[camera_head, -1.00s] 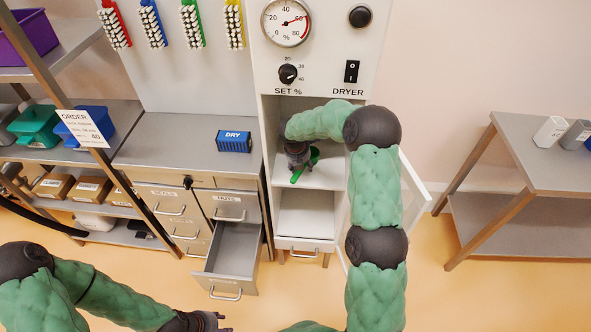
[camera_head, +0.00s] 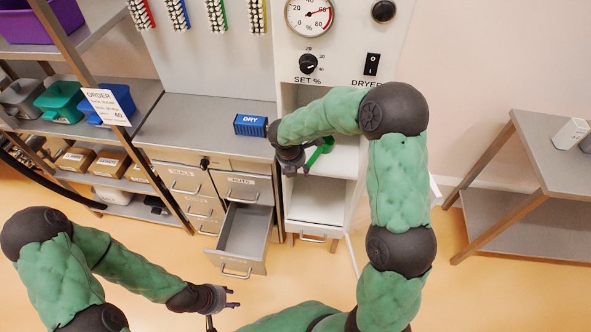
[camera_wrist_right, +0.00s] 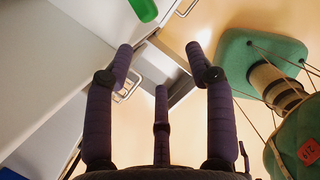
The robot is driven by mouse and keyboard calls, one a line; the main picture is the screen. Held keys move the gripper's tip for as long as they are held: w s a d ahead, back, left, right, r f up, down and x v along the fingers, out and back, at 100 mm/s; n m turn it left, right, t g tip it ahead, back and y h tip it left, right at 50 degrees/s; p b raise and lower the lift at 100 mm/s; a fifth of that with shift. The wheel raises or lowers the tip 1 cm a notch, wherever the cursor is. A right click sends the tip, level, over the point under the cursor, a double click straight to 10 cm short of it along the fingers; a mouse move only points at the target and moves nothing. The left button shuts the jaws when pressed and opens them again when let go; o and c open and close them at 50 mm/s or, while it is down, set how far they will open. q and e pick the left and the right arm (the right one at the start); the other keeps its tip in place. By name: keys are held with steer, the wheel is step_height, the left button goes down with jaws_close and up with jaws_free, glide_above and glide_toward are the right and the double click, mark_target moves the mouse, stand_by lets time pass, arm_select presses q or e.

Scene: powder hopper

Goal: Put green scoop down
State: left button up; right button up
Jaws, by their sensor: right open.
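The green scoop (camera_head: 320,152) lies on the upper shelf (camera_head: 343,160) inside the open white dryer cabinet. My right gripper (camera_head: 290,166) is just left of the scoop at the cabinet's front left edge, apart from it. In the right wrist view the gripper (camera_wrist_right: 160,62) has its fingers spread with nothing between them, and part of the scoop (camera_wrist_right: 143,8) shows beyond them at the top edge. My left gripper (camera_head: 228,300) is low in the head view, fingers apart and empty, in front of the open drawer.
A drawer (camera_head: 244,238) stands pulled out left of the dryer. A blue DRY box (camera_head: 251,125) sits on the grey counter (camera_head: 190,122). The dryer door stands open on the right, partly hidden by my right arm. A metal table (camera_head: 545,160) stands at the right.

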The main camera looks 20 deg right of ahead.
steer(key=s+a+f+m+y, duration=0.2)
steer(key=s+a+f+m, duration=0.2)
steer(key=s+f+m, duration=0.2)
steer(key=s+a+f+m+g+y, duration=0.1)
steer(key=s+a+f+m, duration=0.4)
steer(key=s+m, duration=0.6)
steer(key=s+a+f+m+y, duration=0.3)
steer(key=s+a+f+m, duration=0.2)
steer(key=s+f+m, duration=0.4)
steer(key=shift+f+m+g+y, duration=0.15)
steer(key=shift+m+g+y, duration=0.2)
steer(key=shift+m, duration=0.45)
steer(key=shift+a, duration=0.15)
